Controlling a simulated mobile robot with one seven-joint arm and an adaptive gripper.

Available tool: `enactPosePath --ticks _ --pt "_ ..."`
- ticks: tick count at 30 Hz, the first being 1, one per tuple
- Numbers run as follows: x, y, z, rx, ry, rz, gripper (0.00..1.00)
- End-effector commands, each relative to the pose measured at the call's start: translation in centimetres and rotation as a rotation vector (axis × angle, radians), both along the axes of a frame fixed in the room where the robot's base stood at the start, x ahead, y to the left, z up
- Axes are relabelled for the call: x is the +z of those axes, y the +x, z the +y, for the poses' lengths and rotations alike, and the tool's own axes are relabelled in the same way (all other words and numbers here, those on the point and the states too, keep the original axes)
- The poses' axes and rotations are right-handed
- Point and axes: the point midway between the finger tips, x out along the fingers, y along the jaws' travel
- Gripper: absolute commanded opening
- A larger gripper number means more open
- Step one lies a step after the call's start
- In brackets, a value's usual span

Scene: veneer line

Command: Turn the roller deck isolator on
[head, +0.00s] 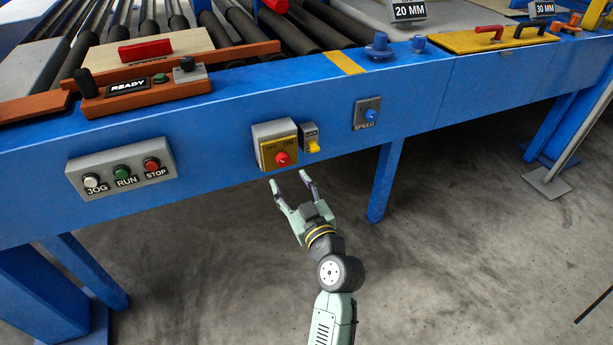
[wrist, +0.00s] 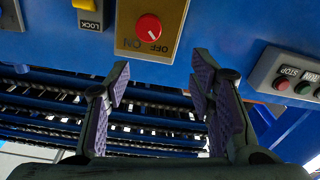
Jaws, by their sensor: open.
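The roller deck isolator (head: 264,133) is a grey box with a yellow plate marked OFF and ON, on the blue front beam. Its round red knob (head: 283,159) also shows in the wrist view (wrist: 149,27), where the picture is upside down. A pale mark on the knob appears to point toward the OFF side. My gripper (head: 290,180) is open and empty, just below and in front of the isolator. In the wrist view its purple-padded fingers (wrist: 160,70) stand apart, with the knob beyond their tips. They do not touch it.
A small yellow lock switch (head: 313,146) sits close right of the isolator. A JOG, RUN and STOP panel (head: 122,168) is to the left and a blue SPEED knob (head: 371,115) to the right. A blue leg (head: 386,180) stands right of my arm. Floor below is clear.

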Motion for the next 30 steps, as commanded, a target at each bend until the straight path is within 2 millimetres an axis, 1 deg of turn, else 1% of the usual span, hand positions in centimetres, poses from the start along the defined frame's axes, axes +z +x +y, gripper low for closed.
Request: enactPosePath --ticks 1,3,5,7,11,15,21,25,30 --pt "-0.9 -0.3 -0.8 -0.010 -0.003 0.014 0.49" --pt "-1.5 -0.5 -1.4 -0.015 -0.007 0.025 0.49" --pt "-1.6 -0.4 -1.5 -0.016 -0.009 0.028 0.49" --pt "-1.5 0.2 -1.3 -0.016 -0.009 0.028 0.49" --pt "-1.3 2.1 -0.6 -0.013 -0.009 0.028 0.49" --pt "-1.2 4.8 0.3 -0.014 -0.009 0.026 0.49" --pt "-1.4 8.0 1.3 -0.014 -0.008 0.028 0.49" --pt "-1.5 9.1 1.7 -0.016 -0.009 0.027 0.49" --pt "-1.6 9.7 1.8 -0.016 -0.009 0.028 0.49"
